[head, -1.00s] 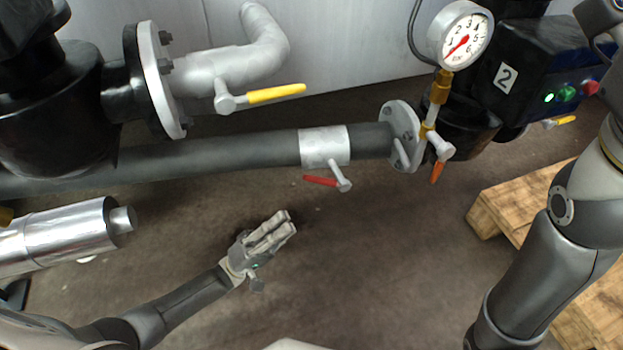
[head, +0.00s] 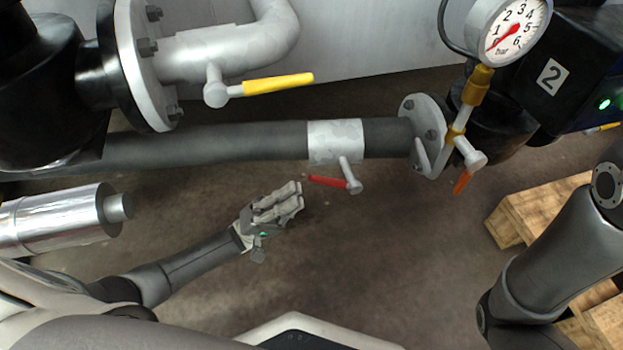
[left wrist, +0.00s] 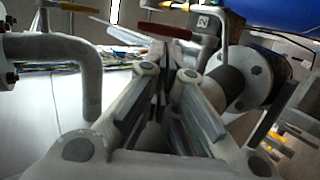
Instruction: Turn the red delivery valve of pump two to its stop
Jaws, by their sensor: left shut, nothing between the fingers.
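The red valve lever (head: 327,181) sticks out to the left from its grey stem below the light collar (head: 336,141) on the dark pipe, on the pump marked 2 (head: 551,77). My left gripper (head: 299,194) is shut and empty, just left of and below the lever's free end in the head view. In the left wrist view the red lever (left wrist: 165,26) lies crosswise beyond the fingertips (left wrist: 170,75). I cannot tell whether they touch it. My right gripper is out of view; only part of my right arm shows at the right edge.
A yellow lever (head: 278,83) sits on the grey elbow pipe above. An orange lever (head: 463,181) hangs by the flange (head: 425,136), below a pressure gauge (head: 508,30). A wooden pallet (head: 535,208) lies at right. A silver cylinder (head: 60,220) is at left. Floor below the pipe is open.

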